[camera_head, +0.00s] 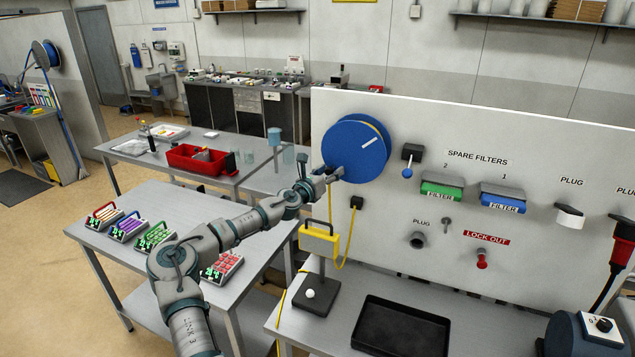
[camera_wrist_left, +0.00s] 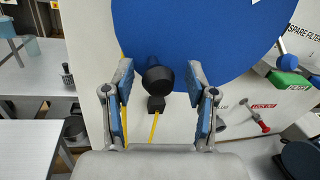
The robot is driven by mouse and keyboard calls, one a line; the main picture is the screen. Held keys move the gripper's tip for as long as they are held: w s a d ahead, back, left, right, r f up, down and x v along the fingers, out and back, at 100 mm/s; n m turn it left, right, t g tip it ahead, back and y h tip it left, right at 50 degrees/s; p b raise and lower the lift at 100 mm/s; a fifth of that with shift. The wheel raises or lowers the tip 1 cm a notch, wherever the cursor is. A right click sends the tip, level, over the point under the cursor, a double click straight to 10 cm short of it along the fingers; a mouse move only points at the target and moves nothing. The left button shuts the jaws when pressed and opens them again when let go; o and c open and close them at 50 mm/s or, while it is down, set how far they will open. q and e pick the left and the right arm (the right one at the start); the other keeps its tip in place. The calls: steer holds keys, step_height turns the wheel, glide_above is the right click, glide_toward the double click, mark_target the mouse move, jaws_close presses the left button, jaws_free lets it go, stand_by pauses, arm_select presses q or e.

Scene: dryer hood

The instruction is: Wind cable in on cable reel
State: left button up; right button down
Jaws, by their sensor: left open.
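The blue cable reel (camera_head: 350,138) is a round disc on the white panel, with a white mark on its face. A dark knob (camera_wrist_left: 157,78) stands out from the reel's lower edge in the left wrist view. My left gripper (camera_head: 332,173) is at the reel's lower left. In the wrist view its open fingers (camera_wrist_left: 160,66) are on either side of the knob, with gaps visible. The yellow cable (camera_head: 344,250) hangs from a black guide (camera_head: 356,203) below the reel and runs by a yellow box (camera_head: 320,240) on a stand. My right gripper is not in view.
A switch with a blue ball (camera_head: 407,172), a green filter (camera_head: 441,190) and a blue filter (camera_head: 503,201) are on the panel right of the reel. A black tray (camera_head: 402,328) lies on the bench below. A red bin (camera_head: 200,158) stands on a table behind.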

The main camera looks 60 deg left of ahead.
arm_select(q)
steer(key=shift+s+d+r, duration=0.2)
steer(key=shift+s, duration=0.3)
steer(key=v, duration=1)
steer(key=shift+s+f, duration=0.3)
steer(key=shift+f, duration=0.05)
steer(key=shift+a, duration=0.1)
